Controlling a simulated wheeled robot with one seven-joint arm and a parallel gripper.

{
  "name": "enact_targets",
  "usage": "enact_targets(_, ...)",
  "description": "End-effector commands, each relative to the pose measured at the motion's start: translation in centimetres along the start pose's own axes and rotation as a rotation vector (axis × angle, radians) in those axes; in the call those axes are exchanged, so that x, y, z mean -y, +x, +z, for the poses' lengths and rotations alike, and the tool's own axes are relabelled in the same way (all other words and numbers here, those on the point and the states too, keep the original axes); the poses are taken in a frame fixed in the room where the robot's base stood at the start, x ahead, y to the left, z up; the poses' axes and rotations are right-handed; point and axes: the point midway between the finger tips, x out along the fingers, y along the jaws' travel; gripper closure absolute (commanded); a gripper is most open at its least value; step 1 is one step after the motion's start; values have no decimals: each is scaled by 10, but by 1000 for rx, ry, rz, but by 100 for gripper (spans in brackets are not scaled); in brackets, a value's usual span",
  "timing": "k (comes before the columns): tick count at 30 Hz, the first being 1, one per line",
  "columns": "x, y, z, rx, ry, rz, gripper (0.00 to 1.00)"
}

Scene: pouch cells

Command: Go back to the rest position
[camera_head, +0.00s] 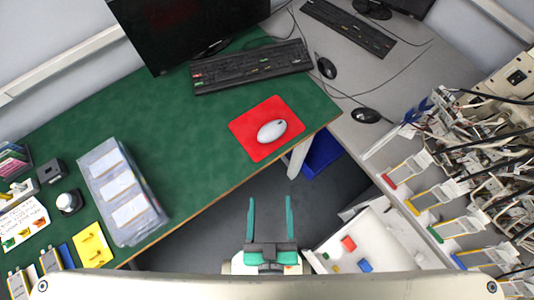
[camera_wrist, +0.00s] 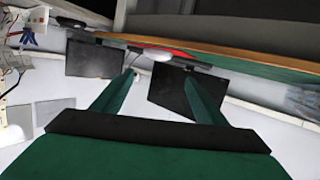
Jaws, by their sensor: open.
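My gripper (camera_head: 271,218) is at the bottom middle of the head view, with its two teal fingers spread apart and nothing between them. It is over the dark floor, in front of the green desk's edge and apart from it. In the wrist view my gripper (camera_wrist: 160,88) also shows open and empty. The wrist view looks past the fingers to two dark flat panels, and the desk edge runs across the top.
The green desk (camera_head: 180,110) holds a red mat (camera_head: 245,130) with a white mouse (camera_head: 271,131), a keyboard (camera_head: 250,68) and a clear pouch-cell tray (camera_head: 121,191). A white surface with coloured blocks (camera_head: 348,243) is right of my gripper. Wired test equipment (camera_head: 470,165) stands at the right.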

Motion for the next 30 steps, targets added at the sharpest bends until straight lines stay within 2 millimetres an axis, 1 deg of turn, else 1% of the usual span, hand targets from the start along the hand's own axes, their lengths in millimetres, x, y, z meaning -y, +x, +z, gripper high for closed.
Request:
enact_targets(1, 4, -9, 1, 7, 28, 2, 34)
enact_targets(3, 6, -16, 0, 9, 59, 5, 34)
enact_targets(6, 8, -20, -1, 9, 78, 7, 34)
enact_targets(25, 9, -20, -1, 9, 78, 7, 34)
enact_targets(26, 9, -20, -1, 9, 78, 7, 39)
enact_targets(27, 9, -20, -1, 9, 78, 7, 48)
enact_targets(30, 9, -20, -1, 9, 78, 7, 69)
